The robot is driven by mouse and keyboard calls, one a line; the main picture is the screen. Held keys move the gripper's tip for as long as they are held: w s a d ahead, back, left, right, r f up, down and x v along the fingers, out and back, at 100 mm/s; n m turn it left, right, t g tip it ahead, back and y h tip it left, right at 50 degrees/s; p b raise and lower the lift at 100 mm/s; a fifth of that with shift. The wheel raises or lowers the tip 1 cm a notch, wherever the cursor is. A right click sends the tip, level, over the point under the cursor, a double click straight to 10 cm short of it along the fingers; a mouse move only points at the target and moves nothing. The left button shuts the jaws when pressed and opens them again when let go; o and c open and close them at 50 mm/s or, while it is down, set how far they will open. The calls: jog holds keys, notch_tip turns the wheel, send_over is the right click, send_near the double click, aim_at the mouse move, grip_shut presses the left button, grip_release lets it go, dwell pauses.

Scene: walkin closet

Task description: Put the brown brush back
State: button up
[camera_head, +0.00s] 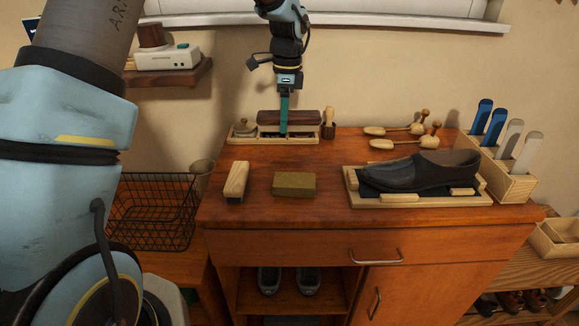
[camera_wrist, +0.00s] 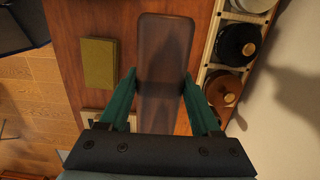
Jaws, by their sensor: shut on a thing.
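The brown brush (camera_head: 302,117) is a long dark brown block at the back of the dresser top. It shows large in the wrist view (camera_wrist: 165,55). My gripper (camera_head: 284,132) points straight down and is shut on the brush, with one teal finger on each side of it in the wrist view (camera_wrist: 161,100). A pale wooden tray (camera_head: 270,139) is behind and below the brush. In the wrist view, the tray's row of round tins (camera_wrist: 237,45) lies to the right of the brush. The brush's underside is hidden, and I cannot tell whether it touches anything.
A pale wooden brush (camera_head: 236,180) and an olive block (camera_head: 294,185) lie in front on the dresser top (camera_head: 320,208). A dark shoe (camera_head: 420,172) stands on a tray at right. Shoe trees (camera_head: 400,142) lie behind it. A small cup (camera_head: 329,130) stands close right of the pale tray.

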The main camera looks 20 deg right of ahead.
aim_at(284, 161)
notch_tip(284, 161, down, 10)
jog(key=p, duration=0.2)
jog(key=shift+f+p, duration=0.15)
jog(key=shift+p, duration=0.25)
jog(key=o, duration=1.4)
jog(key=shift+f, duration=0.1)
jog(key=r+b, duration=0.1)
jog(key=r, duration=0.7)
jog(key=r+b, duration=0.1)
jog(key=r, duration=0.3)
jog(key=shift+s+d+r+b, duration=0.1)
jog(key=shift+d+r+b, duration=0.05)
jog(key=shift+d+b, duration=0.15)
